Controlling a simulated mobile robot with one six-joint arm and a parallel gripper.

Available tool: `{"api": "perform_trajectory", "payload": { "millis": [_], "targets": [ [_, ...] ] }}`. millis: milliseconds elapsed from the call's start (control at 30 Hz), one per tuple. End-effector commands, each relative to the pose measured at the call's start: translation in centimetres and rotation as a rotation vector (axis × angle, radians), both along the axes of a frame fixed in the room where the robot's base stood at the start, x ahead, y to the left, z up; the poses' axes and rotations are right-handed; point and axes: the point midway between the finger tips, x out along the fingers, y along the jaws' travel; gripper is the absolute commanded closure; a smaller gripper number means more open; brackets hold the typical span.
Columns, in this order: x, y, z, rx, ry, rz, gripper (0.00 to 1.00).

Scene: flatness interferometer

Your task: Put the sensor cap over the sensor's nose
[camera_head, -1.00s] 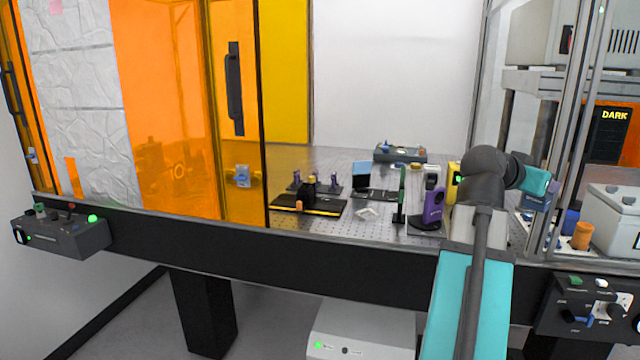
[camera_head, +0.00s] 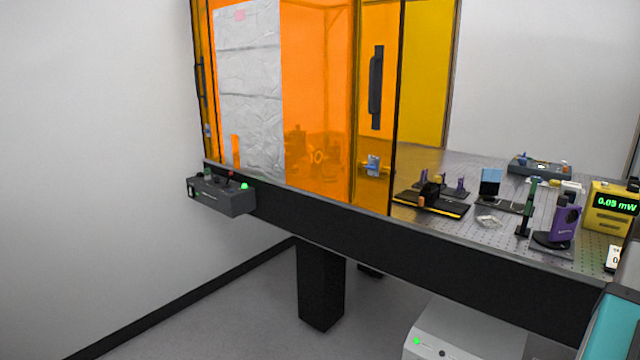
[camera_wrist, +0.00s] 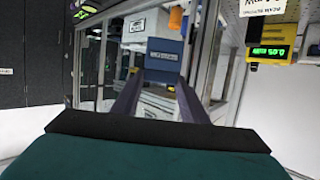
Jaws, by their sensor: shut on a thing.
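The block is clear of any surface that I can see. A purple device on a dark round base (camera_head: 565,220), probably the sensor, stands upright near the table's front edge in the head view. Its nose cannot be made out clearly. The gripper and block are outside the head view, where only part of my arm shows at the lower right.
A yellow power meter (camera_head: 612,207) with a lit display stands right of the purple device. A green upright part (camera_head: 527,208) stands close on its left. Orange enclosure panels (camera_head: 315,110) cover the table's left side. A control box (camera_head: 222,196) juts from the table's front left.

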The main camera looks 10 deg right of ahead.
Motion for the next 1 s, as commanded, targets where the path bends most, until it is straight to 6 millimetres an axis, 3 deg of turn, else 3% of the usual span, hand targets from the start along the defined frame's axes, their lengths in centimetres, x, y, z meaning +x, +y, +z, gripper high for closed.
{"api": "perform_trajectory", "payload": {
  "millis": [233,467,1000],
  "targets": [
    [1.3,0.1,-0.5,0.000,0.001,0.020,0.85],
    [4.3,0.9,-1.6,0.001,0.001,0.064,0.85],
    [17.2,6.6,-7.3,0.000,0.002,0.271,0.85]
  ]
}}
